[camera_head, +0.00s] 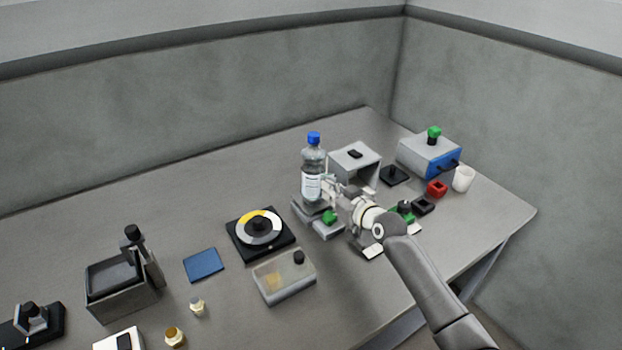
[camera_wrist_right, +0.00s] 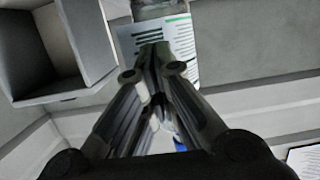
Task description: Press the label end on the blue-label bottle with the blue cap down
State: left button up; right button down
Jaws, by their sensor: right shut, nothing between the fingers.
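The clear bottle with the blue cap (camera_head: 313,160) stands upright on a small grey device (camera_head: 301,212) near the middle of the table. It carries a white label (camera_head: 312,186) with dark print. My right gripper (camera_head: 329,186) reaches in from the right at label height. In the right wrist view my right gripper (camera_wrist_right: 153,52) is shut and empty, its fingertips in front of the label (camera_wrist_right: 182,45), which shows dark and green lines. I cannot tell whether the tips touch the label. My left gripper is not in view.
A grey open box (camera_head: 356,160) stands right behind the bottle. A green button (camera_head: 329,217) sits in front of it. A round dial on a black plate (camera_head: 260,228) and a clear-lidded box (camera_head: 284,277) lie to the left. A white cup (camera_head: 463,179) stands at right.

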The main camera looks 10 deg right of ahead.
jog(key=shift+w+a+b, duration=0.25)
jog(key=shift+w+b, duration=0.25)
jog(key=shift+w, duration=0.2)
jog(key=shift+w+a+b, duration=0.25)
jog(key=shift+w+b, duration=0.25)
jog(key=shift+w, duration=0.15)
dwell(3.7)
jog(key=shift+w+d+b, duration=0.25)
jog(key=shift+d+b, duration=0.3)
dwell(0.7)
jog(key=s+d+p, duration=0.2)
jog(key=s+p, duration=0.1)
jog(key=s, duration=0.2)
jog(key=shift+s+p, duration=0.35)
jog(key=shift+p, duration=0.05)
dwell(0.5)
jog(key=shift+f, duration=0.1)
dwell(0.3)
